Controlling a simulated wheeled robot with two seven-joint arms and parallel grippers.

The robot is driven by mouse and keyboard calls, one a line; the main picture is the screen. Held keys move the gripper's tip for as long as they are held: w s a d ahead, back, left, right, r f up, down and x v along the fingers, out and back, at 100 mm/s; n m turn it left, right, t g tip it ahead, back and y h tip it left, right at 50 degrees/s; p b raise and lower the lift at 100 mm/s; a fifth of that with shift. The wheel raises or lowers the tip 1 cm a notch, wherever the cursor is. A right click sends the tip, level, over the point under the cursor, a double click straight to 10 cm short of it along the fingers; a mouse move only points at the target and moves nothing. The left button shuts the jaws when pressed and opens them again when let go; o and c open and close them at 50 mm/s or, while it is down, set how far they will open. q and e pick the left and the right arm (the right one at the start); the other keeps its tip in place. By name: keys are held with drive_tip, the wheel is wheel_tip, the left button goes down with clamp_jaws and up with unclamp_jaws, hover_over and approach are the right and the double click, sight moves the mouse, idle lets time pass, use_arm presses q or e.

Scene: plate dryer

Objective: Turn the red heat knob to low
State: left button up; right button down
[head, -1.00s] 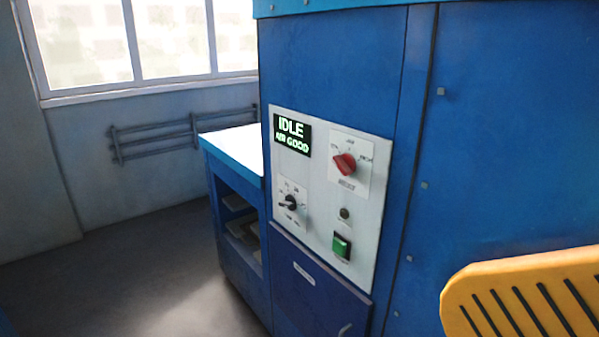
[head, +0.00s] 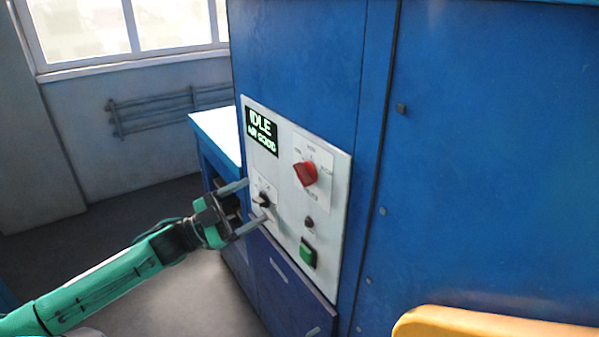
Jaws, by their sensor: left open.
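The red heat knob (head: 306,173) sits on a white plate at the upper right of the light control panel (head: 285,231). Its small labels are too blurred to read. My left gripper (head: 248,204) is open and empty at the panel's lower left edge. Its two fingers point toward the panel, one above the other, around the level of the black knob (head: 264,199). It is below and left of the red knob and apart from it. Whether the fingers touch the panel cannot be told. My right gripper is not in view.
A display (head: 261,131) on the panel reads IDLE. A green button (head: 307,253) and a small dark button (head: 309,223) sit below the red knob. The blue cabinet (head: 480,150) fills the right. A yellow slab (head: 480,322) is at the lower right.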

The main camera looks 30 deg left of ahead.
sight(298, 177)
use_arm(q)
drive_tip(key=p+x, duration=0.4)
drive_tip(key=x, duration=0.7)
drive_tip(key=shift+r, duration=0.15)
drive_tip(key=shift+p+x, duration=0.45)
drive_tip(key=shift+x, duration=0.5)
drive_tip(key=shift+w, duration=0.25)
drive_tip(key=c, duration=1)
